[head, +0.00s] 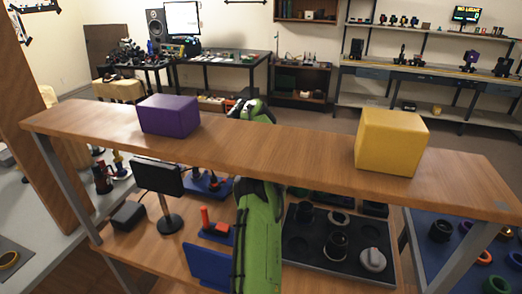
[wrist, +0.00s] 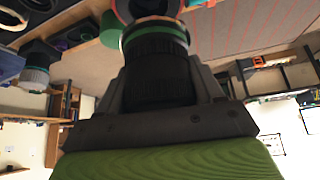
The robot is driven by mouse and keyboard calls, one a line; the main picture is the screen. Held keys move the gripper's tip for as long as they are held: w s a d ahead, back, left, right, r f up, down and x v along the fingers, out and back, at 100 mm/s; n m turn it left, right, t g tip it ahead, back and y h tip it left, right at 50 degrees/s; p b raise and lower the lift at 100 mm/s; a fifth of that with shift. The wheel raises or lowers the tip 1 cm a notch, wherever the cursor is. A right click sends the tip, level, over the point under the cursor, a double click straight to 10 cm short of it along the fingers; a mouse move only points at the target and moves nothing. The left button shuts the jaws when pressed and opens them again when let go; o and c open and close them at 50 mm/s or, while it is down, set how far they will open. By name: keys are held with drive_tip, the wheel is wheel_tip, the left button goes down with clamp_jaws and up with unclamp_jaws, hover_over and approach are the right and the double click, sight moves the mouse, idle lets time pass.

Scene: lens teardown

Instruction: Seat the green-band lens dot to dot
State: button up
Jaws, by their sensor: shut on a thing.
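In the wrist view, my gripper (wrist: 161,75) is shut on the green-band lens (wrist: 157,62), a ribbed black barrel with a green ring near its far end. Beyond that end is a dark round part with a reddish rim (wrist: 124,10), partly cut off by the top edge. The lens overlaps it in the picture; I cannot tell whether they touch. No alignment dot can be made out on either. In the head view my green arm shows behind and below the wooden shelf, but the gripper and held lens are hidden.
The wooden shelf (head: 270,150) crosses my arm, with a purple block (head: 168,116) and a yellow block (head: 391,142) on it. Below stand a dark tray (head: 300,245) with several lens parts, a small black screen (head: 158,178) and a red post (head: 205,218).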

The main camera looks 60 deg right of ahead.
drive_tip(key=shift+a, duration=0.2)
drive_tip(key=shift+s+f+b, duration=0.1)
drive_tip(key=shift+f+b, duration=1)
drive_tip(key=shift+f, duration=0.4)
drive_tip(key=shift+r, duration=0.1)
drive_tip(key=shift+a+b, duration=0.15)
drive_tip(key=shift+b, duration=0.6)
drive_tip(key=shift+f+b, duration=0.8)
drive_tip(key=shift+b, duration=0.55)
idle(0.7)
drive_tip(key=o, duration=1.4)
drive_tip(key=shift+c, duration=0.2)
